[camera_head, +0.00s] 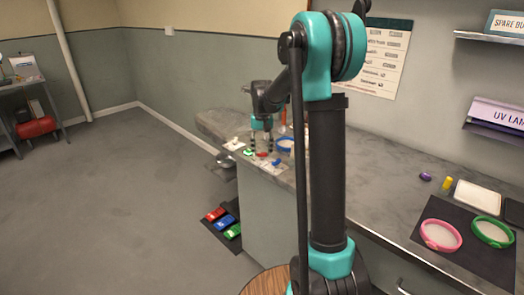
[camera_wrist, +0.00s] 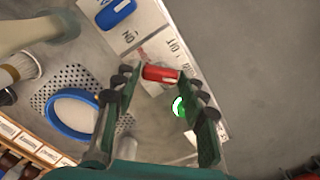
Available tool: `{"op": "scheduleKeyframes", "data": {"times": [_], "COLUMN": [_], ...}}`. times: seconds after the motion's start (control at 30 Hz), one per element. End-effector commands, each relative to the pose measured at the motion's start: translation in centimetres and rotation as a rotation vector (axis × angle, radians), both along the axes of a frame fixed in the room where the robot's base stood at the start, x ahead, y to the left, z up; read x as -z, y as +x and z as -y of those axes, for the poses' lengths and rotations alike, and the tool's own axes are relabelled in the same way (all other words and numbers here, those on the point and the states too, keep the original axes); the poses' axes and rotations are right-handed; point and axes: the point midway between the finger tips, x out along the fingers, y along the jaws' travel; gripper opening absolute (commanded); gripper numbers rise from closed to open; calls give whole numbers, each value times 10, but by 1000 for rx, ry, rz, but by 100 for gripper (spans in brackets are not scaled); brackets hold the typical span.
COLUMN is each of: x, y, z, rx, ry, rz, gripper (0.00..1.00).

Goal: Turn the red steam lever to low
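The red lever (camera_wrist: 161,74) sits on a white labelled plate (camera_wrist: 172,48) in the wrist view, with a blue lever (camera_wrist: 115,12) on one side and a green one (camera_wrist: 179,106) on the other. In the head view the red lever (camera_head: 262,154) shows small at the counter's far end, below my gripper (camera_head: 262,140). My gripper (camera_wrist: 160,80) is open in the wrist view, its fingers apart. The red lever appears between the fingertips; I cannot tell whether they touch it. The plate lettering is partly hidden, and the lever's setting is unclear.
A blue-rimmed round dish (camera_wrist: 48,114) lies beside the levers. Red (camera_head: 215,214), blue (camera_head: 226,221) and green (camera_head: 233,231) pedals lie on the floor by the counter. Pink (camera_head: 425,248) and green (camera_head: 478,242) rings rest on a dark mat nearer me.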

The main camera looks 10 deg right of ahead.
Motion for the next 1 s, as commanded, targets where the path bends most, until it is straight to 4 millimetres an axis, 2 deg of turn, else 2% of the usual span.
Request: {"op": "scheduleKeyframes", "data": {"times": [0.03, 0.1, 0.47, 0.57, 1.0], "x": [0, 0, -4, -16, -99], "y": [0, 0, 0, 0, 0], "z": [0, 0, 0, 0, 0], "rx": [0, 0, -1, -1, 0], "ry": [0, 0, 0, 0, 0], "rz": [0, 0, 0, 0, 0], "gripper": [51, 59, 59, 59, 59]}}
